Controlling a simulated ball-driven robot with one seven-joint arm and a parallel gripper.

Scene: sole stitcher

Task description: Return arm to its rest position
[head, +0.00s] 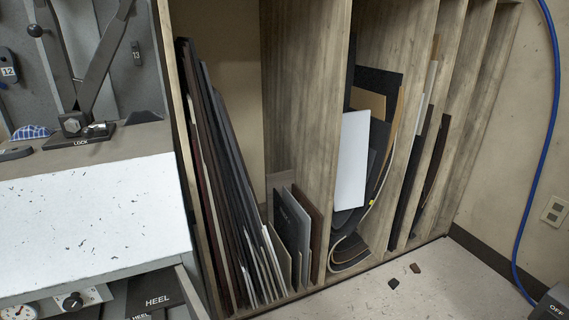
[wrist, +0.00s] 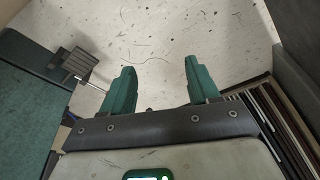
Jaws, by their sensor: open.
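My gripper (wrist: 159,90) shows in the wrist view with two green fingers spread wide apart. Nothing is between them. Speckled pale floor (wrist: 165,45) shows beyond the fingertips. My gripper and arm do not show in the head view, so where the arm stands relative to the rack there cannot be told.
A wooden rack (head: 300,110) holds leaning dark sheets and boards. A white-fronted bench (head: 90,215) with a LOCK lever (head: 75,125) stands at left. Two dark scraps (head: 393,283) lie on the floor. A blue hose (head: 556,110) hangs at right. Sheet edges (wrist: 285,125) show close right of my gripper.

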